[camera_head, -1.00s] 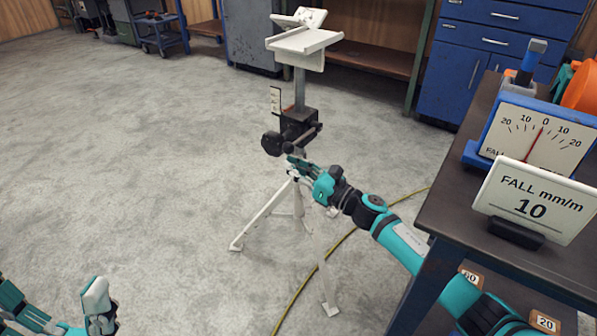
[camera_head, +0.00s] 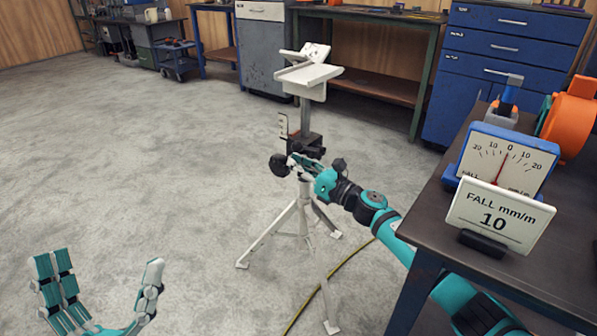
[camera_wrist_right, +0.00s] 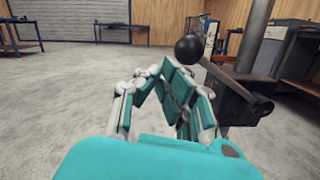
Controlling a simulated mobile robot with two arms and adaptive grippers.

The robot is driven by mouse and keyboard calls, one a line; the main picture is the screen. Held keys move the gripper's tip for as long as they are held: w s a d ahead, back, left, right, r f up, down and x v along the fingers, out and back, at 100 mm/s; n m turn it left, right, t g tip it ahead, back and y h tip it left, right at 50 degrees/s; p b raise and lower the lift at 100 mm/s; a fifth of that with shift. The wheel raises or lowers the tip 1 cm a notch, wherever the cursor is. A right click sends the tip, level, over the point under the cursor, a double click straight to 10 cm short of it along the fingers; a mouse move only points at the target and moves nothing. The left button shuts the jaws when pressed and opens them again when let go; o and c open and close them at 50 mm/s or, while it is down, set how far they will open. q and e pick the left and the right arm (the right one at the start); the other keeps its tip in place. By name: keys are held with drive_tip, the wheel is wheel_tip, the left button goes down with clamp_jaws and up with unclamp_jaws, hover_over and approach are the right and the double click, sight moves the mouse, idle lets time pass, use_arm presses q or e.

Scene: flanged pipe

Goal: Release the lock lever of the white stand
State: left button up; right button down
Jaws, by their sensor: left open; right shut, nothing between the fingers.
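The white stand (camera_head: 303,222) is a tripod on the floor with a grey post and a white V-shaped top (camera_head: 309,77). A dark clamp block sits on its post, partly hidden by my right gripper in the head view. The lock lever (camera_wrist_right: 238,84) is a dark arm ending in a black ball knob (camera_wrist_right: 188,48); the knob (camera_head: 279,165) also shows in the head view. My right gripper (camera_head: 299,162) is shut and empty, close beside the lever, with its fingers (camera_wrist_right: 166,76) left of and below the knob. Contact cannot be told. My left gripper (camera_head: 103,280) is open and empty.
A dark table (camera_head: 441,215) stands at the right with a dial gauge (camera_head: 506,160) and a sign (camera_head: 499,215) reading "FALL mm/m 10". A yellow cable (camera_head: 345,268) lies on the floor. Blue cabinets (camera_head: 497,75) and benches line the back. Floor left of the stand is clear.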

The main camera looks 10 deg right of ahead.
drive_tip(key=shift+w+d+r, duration=0.1)
drive_tip(key=shift+r, duration=0.1)
idle(0.3)
drive_tip(key=v, duration=1.2)
drive_tip(key=shift+f, duration=0.3)
